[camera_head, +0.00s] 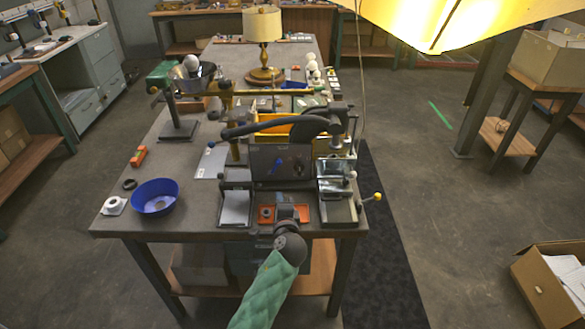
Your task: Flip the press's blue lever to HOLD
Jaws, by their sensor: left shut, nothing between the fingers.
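The press (262,160) stands at the front of the workbench, with a dark upright panel facing me. My left gripper (288,208) is shut and empty, at the bench's front edge, in front of and below the panel. It is apart from the blue lever and partly covers an orange plate (267,213). My right gripper is not in view.
A blue bowl (155,197) and a white part (114,206) sit on the workbench (200,222) at left. A long black handle (265,125) arches over the panel. A shaded lamp (262,25) stands behind.

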